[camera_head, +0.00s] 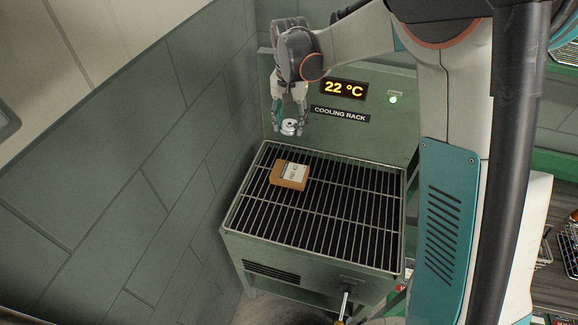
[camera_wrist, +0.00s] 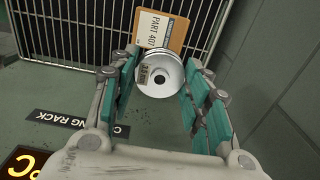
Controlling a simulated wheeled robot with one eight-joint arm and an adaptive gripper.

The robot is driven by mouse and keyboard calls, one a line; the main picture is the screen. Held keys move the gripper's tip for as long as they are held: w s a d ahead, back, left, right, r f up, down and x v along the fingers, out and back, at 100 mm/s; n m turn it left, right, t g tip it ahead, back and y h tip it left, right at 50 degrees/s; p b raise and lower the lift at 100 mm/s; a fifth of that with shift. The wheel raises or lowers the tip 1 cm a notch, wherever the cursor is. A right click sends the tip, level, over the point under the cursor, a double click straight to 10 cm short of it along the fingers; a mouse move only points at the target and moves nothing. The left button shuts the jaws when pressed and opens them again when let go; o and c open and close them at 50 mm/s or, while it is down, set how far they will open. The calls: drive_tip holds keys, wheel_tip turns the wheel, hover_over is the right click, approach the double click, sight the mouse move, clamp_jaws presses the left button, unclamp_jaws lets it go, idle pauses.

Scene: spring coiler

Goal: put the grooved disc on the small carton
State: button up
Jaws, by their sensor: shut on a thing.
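The grooved disc (camera_wrist: 162,74) is silvery, with a small label on its side, and sits between the teal fingers of my gripper (camera_wrist: 165,90) in the wrist view. In the head view my gripper (camera_head: 289,122) is shut on the disc (camera_head: 290,127) and holds it in the air near the back of the cooling rack. The small carton (camera_head: 290,174) is orange-brown with a white label and lies on the rack's grille, lower and nearer than the disc. It also shows in the wrist view (camera_wrist: 162,30), partly hidden behind the disc.
The cooling rack (camera_head: 330,210) has a dark wire grille, bare around the carton. Its back panel (camera_head: 385,84) carries a 22 °C display (camera_head: 344,88) and a sign. A grey-green wall (camera_head: 170,150) stands close on the left. Shelves (camera_head: 562,240) with wire baskets are at the right.

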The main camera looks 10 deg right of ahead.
sight(290, 171)
wheel_tip(290, 171, down, 18)
drive_tip(key=b, duration=0.4)
drive_tip(key=shift+f, duration=0.2)
drive_tip(key=shift+f+b, duration=0.1)
drive_tip(key=shift+b, duration=0.25)
drive_tip(key=o, duration=1.3)
